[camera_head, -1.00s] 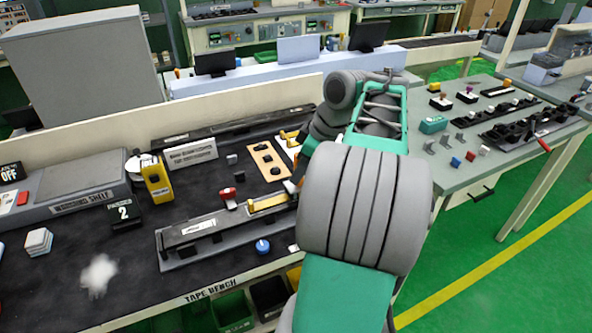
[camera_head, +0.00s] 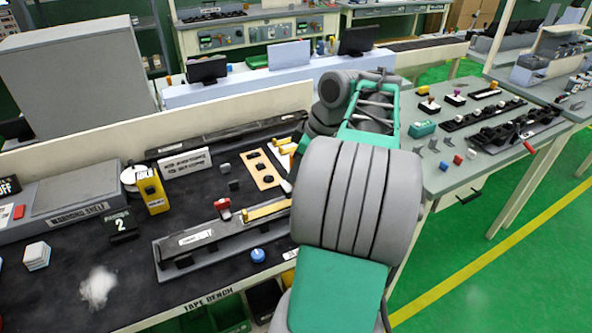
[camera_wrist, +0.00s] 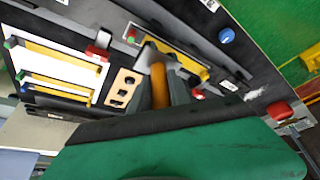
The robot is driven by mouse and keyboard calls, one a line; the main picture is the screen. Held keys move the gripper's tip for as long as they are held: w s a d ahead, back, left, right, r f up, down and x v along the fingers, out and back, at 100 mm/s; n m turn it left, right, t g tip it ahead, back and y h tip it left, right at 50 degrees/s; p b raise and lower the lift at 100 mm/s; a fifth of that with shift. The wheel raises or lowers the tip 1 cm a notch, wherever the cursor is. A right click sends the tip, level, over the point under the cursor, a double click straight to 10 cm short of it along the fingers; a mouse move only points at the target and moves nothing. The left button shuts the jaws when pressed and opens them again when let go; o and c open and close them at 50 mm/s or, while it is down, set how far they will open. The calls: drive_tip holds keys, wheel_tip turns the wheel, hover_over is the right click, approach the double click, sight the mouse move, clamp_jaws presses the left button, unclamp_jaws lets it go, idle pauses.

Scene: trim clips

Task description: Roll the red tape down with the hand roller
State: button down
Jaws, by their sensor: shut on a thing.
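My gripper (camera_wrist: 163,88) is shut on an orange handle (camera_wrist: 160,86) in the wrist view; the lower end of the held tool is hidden. In the head view my arm covers the gripper. A yellow strip lies on the dark fixture (camera_head: 170,265) at the bench's front; the strip (camera_head: 266,210) also shows in the wrist view (camera_wrist: 188,64), just beyond the fingers. I cannot make out whether that red is the tape. A red-topped part (camera_head: 223,206) stands behind the fixture.
A tan block with holes (camera_head: 262,168) lies behind the fixture, and a blue knob (camera_head: 258,255) in front. A white sheet (camera_wrist: 60,58) bears more yellow strips.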

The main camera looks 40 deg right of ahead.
wheel_tip(320, 180, up, 5)
drive_tip(key=p, duration=0.4)
drive_tip(key=shift+f, duration=0.1)
